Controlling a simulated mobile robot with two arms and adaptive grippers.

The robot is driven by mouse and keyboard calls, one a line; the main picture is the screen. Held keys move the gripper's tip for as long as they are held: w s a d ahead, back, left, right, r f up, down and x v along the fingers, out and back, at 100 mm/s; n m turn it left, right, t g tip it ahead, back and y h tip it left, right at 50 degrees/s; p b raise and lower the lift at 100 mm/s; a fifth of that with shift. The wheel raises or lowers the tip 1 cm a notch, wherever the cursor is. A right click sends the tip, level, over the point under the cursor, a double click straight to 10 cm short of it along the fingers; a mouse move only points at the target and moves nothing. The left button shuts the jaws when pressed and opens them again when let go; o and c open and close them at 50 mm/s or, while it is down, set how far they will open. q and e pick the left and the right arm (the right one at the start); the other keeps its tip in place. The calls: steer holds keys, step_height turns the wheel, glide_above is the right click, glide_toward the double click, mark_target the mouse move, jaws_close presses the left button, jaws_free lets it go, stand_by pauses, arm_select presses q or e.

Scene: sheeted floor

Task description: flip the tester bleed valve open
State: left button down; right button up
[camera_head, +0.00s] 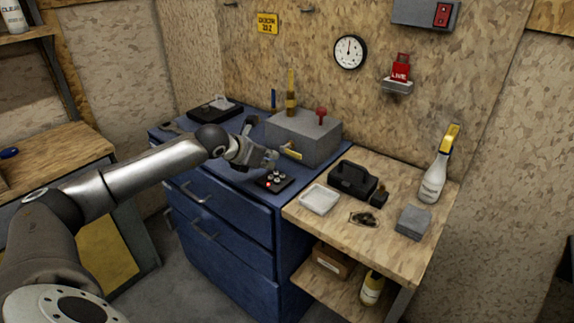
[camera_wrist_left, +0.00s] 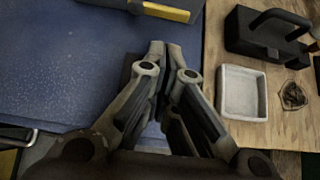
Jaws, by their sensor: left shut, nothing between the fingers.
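The tester is a grey box (camera_head: 305,136) on the blue cabinet top, with a red knob (camera_head: 321,113) and an upright brass-coloured fitting on it. A yellow lever (camera_head: 291,153) sits low on its front face, and I take it for the bleed valve. The yellow lever (camera_wrist_left: 167,11) also shows at the top edge of the wrist view, lying roughly crosswise. My left gripper (camera_head: 272,160) is shut and empty, just in front of the tester and left of the lever. Its fingertips (camera_wrist_left: 166,46) are together and apart from the lever in the wrist view. My right gripper is not in view.
A black button pad (camera_head: 273,180) with a red light lies below my left gripper.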

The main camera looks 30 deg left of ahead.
arm_select(q)
steer(key=shift+w, duration=0.15)
steer(key=shift+w+f, duration=0.25)
steer(key=p, duration=0.2)
glide_above(287, 174)
steer(key=s, duration=0.2)
step_height(287, 174, down, 4)
steer(key=shift+w+f, duration=0.15)
steer(key=shift+f, duration=0.05)
steer(key=shift+x, duration=1)
